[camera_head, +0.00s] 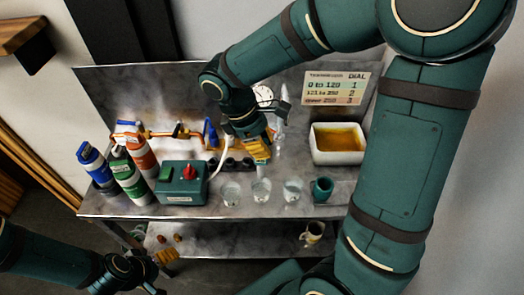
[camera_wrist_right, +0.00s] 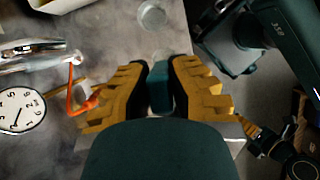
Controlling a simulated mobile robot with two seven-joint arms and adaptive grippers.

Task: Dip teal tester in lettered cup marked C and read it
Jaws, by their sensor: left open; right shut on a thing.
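My right gripper (camera_head: 258,150) is above the bench, behind the row of clear cups. In the right wrist view its yellow fingers (camera_wrist_right: 160,95) are shut on a teal piece, the teal tester (camera_wrist_right: 160,90), which I cannot clearly make out in the head view. Three clear cups stand in a row: left (camera_head: 230,192), middle (camera_head: 261,191) and right (camera_head: 292,190). No letters can be read on them, so I cannot tell which is C. One clear cup (camera_wrist_right: 152,15) shows in the wrist view. My left gripper (camera_head: 166,257) is open and empty, low at the front left.
A teal holder (camera_head: 322,190) stands right of the cups. A white tray of amber liquid (camera_head: 338,140), a dial chart (camera_head: 336,87), a box with a red knob (camera_head: 181,184), several bottles (camera_head: 128,175) and orange piping (camera_head: 160,134) surround the work area. A mug (camera_head: 313,233) sits on the lower shelf.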

